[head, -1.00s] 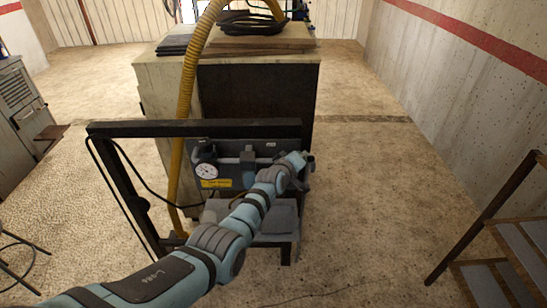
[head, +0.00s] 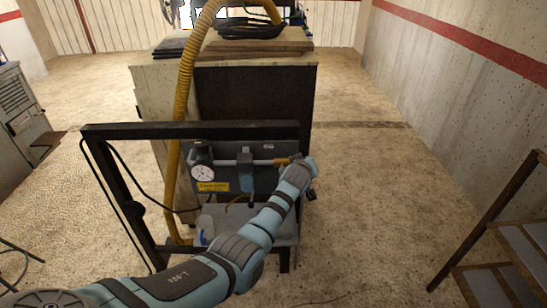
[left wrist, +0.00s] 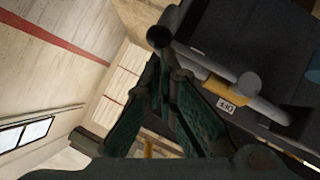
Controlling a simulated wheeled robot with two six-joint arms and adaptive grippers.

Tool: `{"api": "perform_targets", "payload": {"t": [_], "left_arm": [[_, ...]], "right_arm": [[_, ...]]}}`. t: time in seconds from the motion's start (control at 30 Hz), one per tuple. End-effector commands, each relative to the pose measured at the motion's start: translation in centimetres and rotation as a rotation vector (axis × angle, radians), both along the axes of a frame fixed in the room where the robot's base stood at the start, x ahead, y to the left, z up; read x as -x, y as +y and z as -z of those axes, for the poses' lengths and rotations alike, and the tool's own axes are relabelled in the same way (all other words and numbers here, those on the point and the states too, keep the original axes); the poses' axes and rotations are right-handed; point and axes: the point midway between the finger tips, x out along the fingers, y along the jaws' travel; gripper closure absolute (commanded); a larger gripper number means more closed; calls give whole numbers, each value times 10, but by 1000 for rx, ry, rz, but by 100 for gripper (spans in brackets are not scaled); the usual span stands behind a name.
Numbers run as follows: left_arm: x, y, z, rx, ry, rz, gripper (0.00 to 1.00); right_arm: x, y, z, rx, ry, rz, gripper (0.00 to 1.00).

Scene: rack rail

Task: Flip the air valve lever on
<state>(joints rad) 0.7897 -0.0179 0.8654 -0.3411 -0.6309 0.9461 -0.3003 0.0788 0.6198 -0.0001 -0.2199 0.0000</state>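The black-framed rack (head: 190,130) stands ahead in the head view, with a dark panel that carries a round white gauge (head: 203,173), a yellow label (head: 213,187) and a horizontal pipe. A brass-coloured valve part (head: 281,162) is at the pipe's right end; it also shows in the left wrist view (left wrist: 219,88), with a small white tag (left wrist: 226,104). A grey stub with a rounded end (left wrist: 249,83) sticks out there. I cannot tell which part is the lever. My left gripper (head: 311,180) is just right of the valve; its fingers (left wrist: 160,65) look shut and empty, beside the pipe. My right gripper is out of view.
A yellow hose (head: 183,90) runs down behind the rack's top bar. A large cabinet (head: 255,110) stands behind. Metal steps (head: 500,255) are at the lower right and a grey cabinet (head: 25,115) at the left. The floor right of the rack is clear.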

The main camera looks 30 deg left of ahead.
Motion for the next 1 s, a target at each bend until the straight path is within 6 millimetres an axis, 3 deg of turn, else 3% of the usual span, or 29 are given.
{"api": "perform_targets", "payload": {"t": [0.37,0.47,0.63,1.0], "left_arm": [[0,-3,-1,4,3,4,100],[1,-5,-13,3,3,5,100],[5,-7,-53,3,-2,5,100],[65,-43,-88,3,-2,9,100]], "right_arm": [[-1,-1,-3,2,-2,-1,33],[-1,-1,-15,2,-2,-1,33],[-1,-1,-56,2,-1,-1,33],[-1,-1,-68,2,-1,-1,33]]}}
